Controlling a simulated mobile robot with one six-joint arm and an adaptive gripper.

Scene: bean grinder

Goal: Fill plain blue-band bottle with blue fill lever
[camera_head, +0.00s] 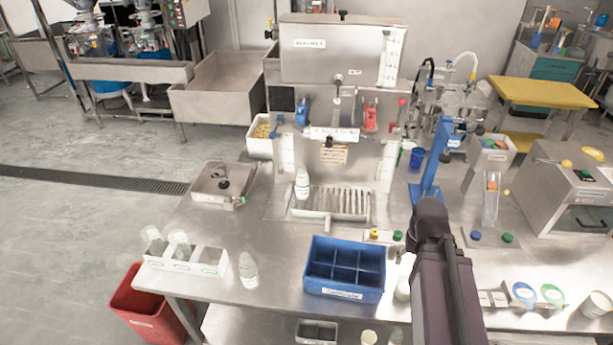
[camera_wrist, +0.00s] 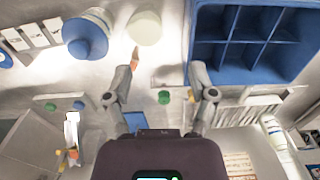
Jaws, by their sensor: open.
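A whitish bottle (camera_head: 302,184) with a dark-marked label stands upright at the left end of the filler's drip grate, below the blue fill lever (camera_head: 303,112). It shows at the right in the wrist view (camera_wrist: 273,128). I cannot make out a blue band on it. A clear bottle (camera_head: 248,270) stands on the table left of the blue crate. Part of a white bottle (camera_head: 403,289) shows right of the crate. My gripper (camera_wrist: 164,88) is open and empty above the table, right of the filler's grate in the head view. Its fingers are hidden there behind my arm.
The blue divided crate (camera_head: 345,291) stands at the table's front. A red lever (camera_head: 370,115) sits right of the blue one. A blue stand (camera_head: 433,165) is close beyond my arm. A white tray (camera_head: 150,263) holds bottles.

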